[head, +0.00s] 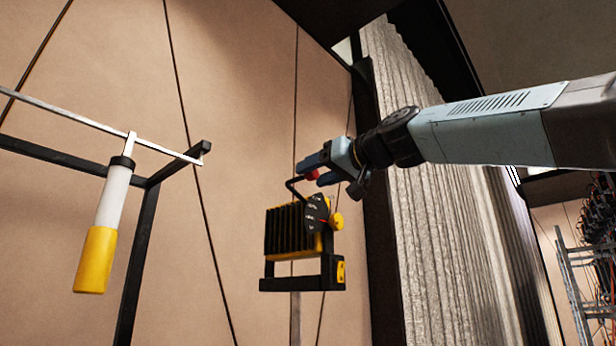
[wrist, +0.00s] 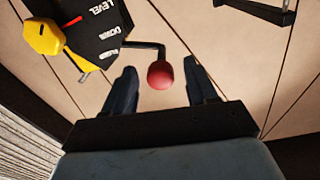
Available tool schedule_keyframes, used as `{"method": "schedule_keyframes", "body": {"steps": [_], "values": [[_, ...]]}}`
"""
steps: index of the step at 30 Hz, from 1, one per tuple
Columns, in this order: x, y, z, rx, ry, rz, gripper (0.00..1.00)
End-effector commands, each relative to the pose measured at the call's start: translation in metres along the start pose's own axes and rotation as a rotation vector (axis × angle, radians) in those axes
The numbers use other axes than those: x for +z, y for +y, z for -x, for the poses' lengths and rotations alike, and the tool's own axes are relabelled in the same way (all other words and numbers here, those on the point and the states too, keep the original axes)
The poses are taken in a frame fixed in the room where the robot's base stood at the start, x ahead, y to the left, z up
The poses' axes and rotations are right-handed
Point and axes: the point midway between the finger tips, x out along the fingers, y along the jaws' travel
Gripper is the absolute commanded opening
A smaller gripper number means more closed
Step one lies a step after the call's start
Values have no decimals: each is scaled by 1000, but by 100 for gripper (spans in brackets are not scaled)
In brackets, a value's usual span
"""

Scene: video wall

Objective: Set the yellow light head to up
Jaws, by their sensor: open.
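The yellow light head (head: 290,232), a finned black and yellow lamp, hangs in a black bracket in the middle of the head view. Its side carries a black dial plate (wrist: 100,28) with a yellow knob (wrist: 43,37). In the wrist view I read "LEVEL" and "DOWN"; a third label is unclear. A red mark lies near "LEVEL". A bent black lever ends in a red ball (wrist: 160,75). My gripper (head: 319,171) is open at the ball. In the wrist view, the ball shows between the fingers (wrist: 160,82), with gaps on both sides; I see no contact.
A white and yellow cylinder (head: 105,230) hangs from a metal rail at the left. A black frame (head: 140,240) stands beside it. Tan panels lie behind the light head, and a grey pleated curtain (head: 450,240) is to its right. Cables and a rack are at far right.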

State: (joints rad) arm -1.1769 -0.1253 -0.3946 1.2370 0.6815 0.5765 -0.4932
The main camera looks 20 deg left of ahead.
Motion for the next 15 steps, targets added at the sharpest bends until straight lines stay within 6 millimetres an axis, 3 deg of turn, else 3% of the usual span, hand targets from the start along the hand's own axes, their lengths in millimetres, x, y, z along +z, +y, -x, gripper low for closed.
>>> {"method": "schedule_keyframes", "body": {"steps": [6, 15], "values": [[0, 0, -22, 0, 0, 0, 57], [0, 0, -28, 0, 0, 0, 57]]}}
